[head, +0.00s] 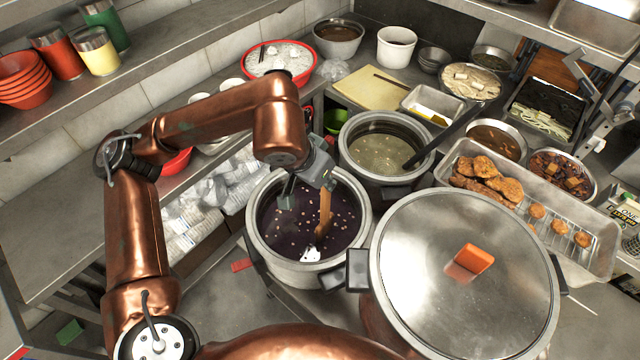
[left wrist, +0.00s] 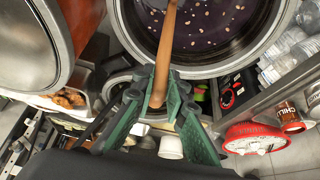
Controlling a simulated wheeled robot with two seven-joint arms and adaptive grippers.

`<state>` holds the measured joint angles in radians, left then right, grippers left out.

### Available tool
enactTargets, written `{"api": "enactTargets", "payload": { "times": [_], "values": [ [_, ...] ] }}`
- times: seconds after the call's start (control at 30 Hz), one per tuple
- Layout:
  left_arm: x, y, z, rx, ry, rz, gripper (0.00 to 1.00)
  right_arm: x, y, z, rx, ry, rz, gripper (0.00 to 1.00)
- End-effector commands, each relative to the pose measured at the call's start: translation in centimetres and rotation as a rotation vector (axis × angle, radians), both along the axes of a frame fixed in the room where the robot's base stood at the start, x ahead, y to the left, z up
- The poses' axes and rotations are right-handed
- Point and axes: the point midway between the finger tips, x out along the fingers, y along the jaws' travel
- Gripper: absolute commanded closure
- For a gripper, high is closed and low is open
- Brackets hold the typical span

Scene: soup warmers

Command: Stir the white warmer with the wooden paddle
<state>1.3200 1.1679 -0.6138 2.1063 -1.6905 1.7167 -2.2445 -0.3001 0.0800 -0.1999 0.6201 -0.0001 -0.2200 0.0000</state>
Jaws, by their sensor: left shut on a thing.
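The warmer with dark purple soup (head: 272,215) stands in the middle of the head view; its pale rim and wall (head: 290,274) show. My left gripper (head: 308,188) is above this soup and shut on the wooden paddle (head: 325,210). The paddle slants down, with its lower end in the soup beside a white patch. In the left wrist view, the paddle's handle (left wrist: 167,48) runs from between the green fingers (left wrist: 162,88) over the warmer's rim (left wrist: 205,68) into the soup. My right gripper is not in view.
A large lidded pot (head: 425,270) with an orange knob stands close at the right. A second warmer (head: 385,145) with pale green soup and a dark ladle stands behind. A tray of fried food (head: 530,215) is further right. A red bowl (head: 280,60) stands at the back.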

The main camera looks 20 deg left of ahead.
Motion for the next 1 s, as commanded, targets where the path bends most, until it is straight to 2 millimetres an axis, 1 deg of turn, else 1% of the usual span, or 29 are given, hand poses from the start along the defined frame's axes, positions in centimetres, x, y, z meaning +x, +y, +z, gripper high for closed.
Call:
{"api": "enactTargets", "payload": {
  "times": [0.37,0.47,0.77,1.0],
  "values": [
    [0.3,-0.1,-0.1,0.001,0.001,0.000,1.00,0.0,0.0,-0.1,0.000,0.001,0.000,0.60],
    [0.7,-0.2,-0.1,0.000,0.001,0.000,1.00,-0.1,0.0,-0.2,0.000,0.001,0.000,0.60],
    [2.6,-0.6,0.0,0.000,0.001,0.000,1.00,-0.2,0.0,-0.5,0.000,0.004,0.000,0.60],
    [2.8,-0.7,0.1,0.001,0.000,0.000,1.00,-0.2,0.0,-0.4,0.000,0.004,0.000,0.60]
  ]
}}
